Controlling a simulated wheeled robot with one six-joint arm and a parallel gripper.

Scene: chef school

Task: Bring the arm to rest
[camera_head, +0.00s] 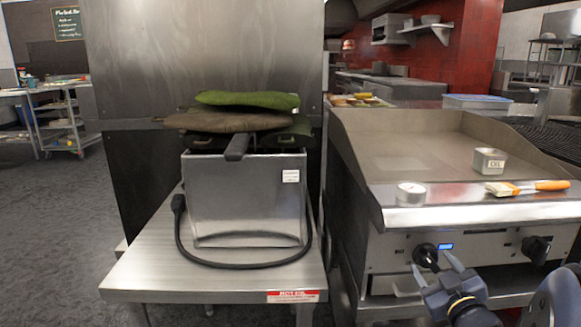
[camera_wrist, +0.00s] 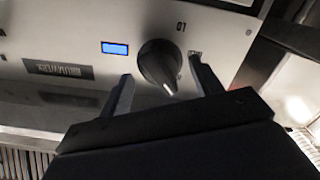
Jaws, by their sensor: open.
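My gripper (camera_head: 435,270) is at the lower right in the head view, in front of the griddle's control panel (camera_head: 482,250). In the wrist view my gripper (camera_wrist: 160,88) is open, with one finger on each side of a black knob (camera_wrist: 158,64). The same knob (camera_head: 426,256) shows in the head view just above the fingertips, beside a small lit blue display (camera_head: 446,246). The fingers look empty. I cannot tell whether they touch the knob. My arm enters from the lower right corner.
A steel fryer (camera_head: 240,205) with green and brown cloths (camera_head: 248,100) on it stands on a steel table (camera_head: 145,275). The griddle (camera_head: 400,150) bears a tin (camera_head: 488,161), a round gauge (camera_head: 411,192) and an orange-handled brush (camera_head: 528,187). The left floor (camera_head: 55,225) is clear.

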